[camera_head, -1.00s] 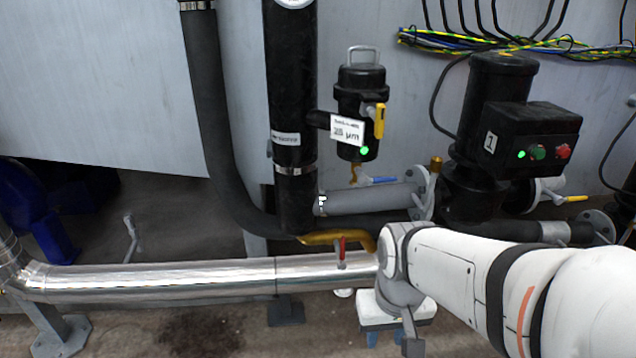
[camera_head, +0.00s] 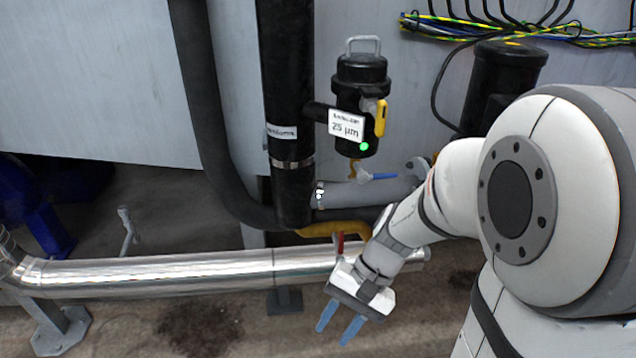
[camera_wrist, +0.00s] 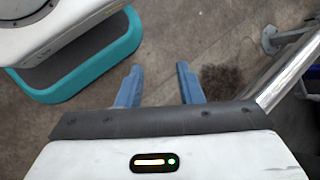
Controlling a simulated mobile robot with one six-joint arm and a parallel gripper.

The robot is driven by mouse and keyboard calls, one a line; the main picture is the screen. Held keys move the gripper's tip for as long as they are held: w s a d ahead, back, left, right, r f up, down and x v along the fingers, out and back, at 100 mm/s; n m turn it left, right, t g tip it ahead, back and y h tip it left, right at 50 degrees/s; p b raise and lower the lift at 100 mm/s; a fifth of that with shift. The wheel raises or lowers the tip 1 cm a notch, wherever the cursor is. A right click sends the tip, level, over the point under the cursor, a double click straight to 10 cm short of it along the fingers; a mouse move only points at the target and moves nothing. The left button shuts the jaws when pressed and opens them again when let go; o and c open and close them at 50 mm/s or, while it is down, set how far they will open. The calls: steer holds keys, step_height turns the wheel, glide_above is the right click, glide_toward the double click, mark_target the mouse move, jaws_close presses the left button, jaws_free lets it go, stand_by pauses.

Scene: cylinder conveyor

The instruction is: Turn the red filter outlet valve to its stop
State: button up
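The red valve handle (camera_head: 339,243) stands upright on the yellow pipe (camera_head: 325,230) just above the silver pipe, in the head view. Its lower part is close to my wrist in the picture. My gripper (camera_head: 338,330) is below and in front of the silver pipe, pointing down, with its two blue fingers apart and nothing between them. In the wrist view the fingers (camera_wrist: 158,85) are spread over bare floor. The red handle does not show in the wrist view.
The silver pipe (camera_head: 170,272) runs across the front. A black filter housing (camera_head: 360,95) with a yellow handle (camera_head: 380,117) and a blue-handled valve (camera_head: 378,177) are above. A black vertical pipe (camera_head: 285,90) stands left of it.

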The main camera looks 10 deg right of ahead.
steer(key=w+a+m+y+p, duration=0.1)
steer(key=w+a+m+y, duration=0.2)
steer(key=w+m+y, duration=0.15)
steer(key=m+t+p, duration=0.4)
steer(key=m+t, duration=1.4)
steer(key=m, duration=0.2)
glide_toward(342, 238)
steer(key=x, duration=0.4)
steer(key=shift+n+h, duration=0.25)
steer(key=shift+h, duration=0.1)
steer(key=x, duration=0.4)
steer(key=b+x, duration=0.1)
steer(key=x, duration=0.1)
steer(key=shift+w+a+f, duration=0.1)
steer(key=shift+w+f, duration=0.25)
steer(key=shift+w, duration=0.05)
jaws_close()
